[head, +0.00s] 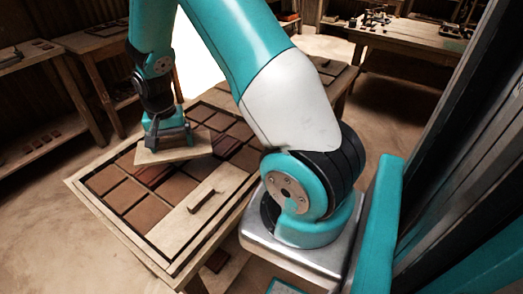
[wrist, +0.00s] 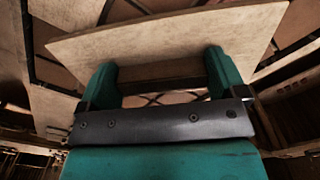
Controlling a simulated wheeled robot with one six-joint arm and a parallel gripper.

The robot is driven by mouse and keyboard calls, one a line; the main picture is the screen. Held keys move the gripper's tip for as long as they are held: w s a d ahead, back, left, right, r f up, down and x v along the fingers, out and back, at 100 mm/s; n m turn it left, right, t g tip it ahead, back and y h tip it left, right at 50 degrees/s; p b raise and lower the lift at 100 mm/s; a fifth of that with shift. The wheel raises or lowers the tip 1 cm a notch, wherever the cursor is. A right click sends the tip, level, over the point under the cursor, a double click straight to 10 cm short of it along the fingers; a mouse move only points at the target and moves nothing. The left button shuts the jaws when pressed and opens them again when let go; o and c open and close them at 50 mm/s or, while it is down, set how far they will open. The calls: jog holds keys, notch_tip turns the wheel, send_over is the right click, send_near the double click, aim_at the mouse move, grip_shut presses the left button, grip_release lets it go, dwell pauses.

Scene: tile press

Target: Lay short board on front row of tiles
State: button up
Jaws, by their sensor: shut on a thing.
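My gripper (head: 168,139) is shut on a pale wooden board (head: 192,152) and holds it over the tile frame (head: 112,231); the board looks slightly tilted. In the wrist view the board (wrist: 175,40) spans crosswise just beyond the green fingers (wrist: 165,75). A second pale board (head: 222,184) with a raised wooden handle (head: 205,203) lies across tiles at the frame's near right side.
My arm's base blocks the view to the right of the frame. Workbenches stand at the back left (head: 85,42) and back right (head: 405,35), the latter with small items on it. Brown floor (head: 40,232) is clear left of the frame.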

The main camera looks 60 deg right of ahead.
aim_at(197, 135)
jog(key=d+r+m, duration=0.1)
jog(key=d+m, duration=0.1)
jog(key=s+d+r+m, duration=0.1)
jog(key=d+m, duration=0.2)
jog(key=s+d+r+m, duration=0.1)
jog(key=d+m, duration=0.1)
jog(key=shift+s+d+m+b, duration=0.15)
jog(key=shift+m+b, duration=0.15)
jog(key=shift+b, duration=0.05)
jog(key=s+d+r+m+b, duration=0.1)
jog(key=s+d+r+m, duration=0.3)
jog(key=s+d+m, duration=0.45)
jog(key=s+d+r+m+b, duration=0.1)
jog(key=s+d+r+m, duration=0.3)
jog(key=m, duration=0.8)
jog(key=shift+n, duration=0.25)
jog(key=f, duration=0.6)
jog(key=f+p, duration=0.1)
jog(key=f, duration=0.6)
jog(key=d+f, duration=0.1)
jog(key=f, duration=0.6)
jog(key=shift+w+f, duration=0.2)
jog(key=shift+f, duration=0.4)
jog(key=o, duration=0.7)
jog(key=shift+c, duration=0.2)
jog(key=shift+o, duration=0.3)
